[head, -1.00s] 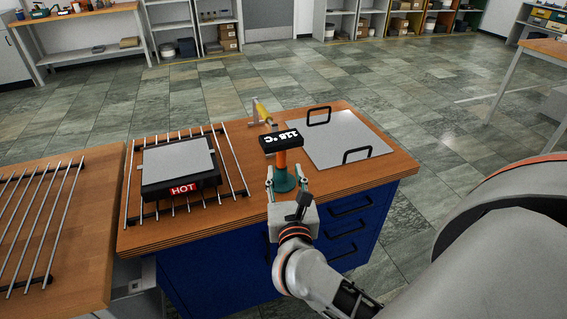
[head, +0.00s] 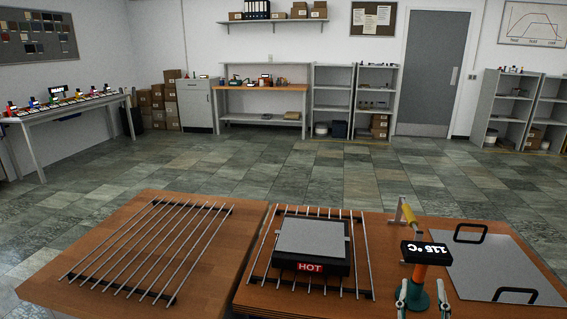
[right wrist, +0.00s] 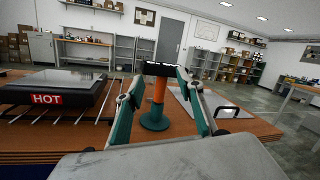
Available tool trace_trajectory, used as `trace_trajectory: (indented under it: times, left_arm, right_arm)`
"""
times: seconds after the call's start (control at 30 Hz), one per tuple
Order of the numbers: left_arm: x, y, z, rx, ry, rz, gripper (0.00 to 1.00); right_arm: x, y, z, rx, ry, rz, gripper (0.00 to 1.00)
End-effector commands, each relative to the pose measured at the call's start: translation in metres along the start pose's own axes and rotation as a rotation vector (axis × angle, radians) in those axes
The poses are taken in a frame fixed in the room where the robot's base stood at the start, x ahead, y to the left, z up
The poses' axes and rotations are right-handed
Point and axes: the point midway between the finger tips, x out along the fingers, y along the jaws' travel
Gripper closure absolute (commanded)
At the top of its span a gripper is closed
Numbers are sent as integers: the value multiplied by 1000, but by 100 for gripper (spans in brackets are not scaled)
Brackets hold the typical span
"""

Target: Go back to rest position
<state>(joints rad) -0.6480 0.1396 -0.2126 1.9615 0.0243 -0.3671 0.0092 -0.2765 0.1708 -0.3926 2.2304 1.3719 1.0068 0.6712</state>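My right gripper (head: 422,293) shows at the bottom of the head view, its two teal-padded fingers apart. In the right wrist view the open fingers (right wrist: 158,112) have an orange post with a green round base (right wrist: 154,119) between them in the picture. Gaps show on both sides, and nothing appears gripped. The post carries a black display (head: 425,252) reading about 115 °C. My left gripper is in neither current view.
A black hot plate marked HOT (head: 312,249) sits on a rod rack (head: 262,262). An empty rack (head: 150,245) lies left. A metal plate with two black handles (head: 500,268) lies right. A yellow-handled tool (head: 409,218) stands behind the display. Open floor lies beyond.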

Motion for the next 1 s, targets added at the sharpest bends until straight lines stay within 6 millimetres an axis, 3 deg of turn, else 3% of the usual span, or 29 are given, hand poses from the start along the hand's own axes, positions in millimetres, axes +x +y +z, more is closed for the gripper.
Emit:
trace_trajectory:
  times: [0.13,0.27,0.4,0.5,0.6,0.73,0.83,1.0]
  left_arm:
    - [0,0,0,0,0,0,60]
    - [0,0,0,0,0,0,60]
    - [0,0,0,0,0,0,60]
    - [0,0,0,0,0,0,60]
    - [0,0,0,0,0,0,60]
    - [0,0,0,0,-1,0,60]
    - [0,0,0,1,-1,0,60]
    - [0,0,0,0,-1,0,60]
  right_arm:
    - [-26,31,14,-579,-245,69,63]
    - [-65,84,-4,-1130,-466,177,63]
    - [-116,137,-66,-1688,-699,336,63]
    - [-151,156,-121,-2011,-850,460,63]
    - [-182,161,-176,-2277,-992,585,63]
    - [-212,153,-232,-2519,-1142,723,63]
    - [-225,146,-257,-2627,-1217,793,63]
    - [-232,140,-272,-2689,-1264,836,63]
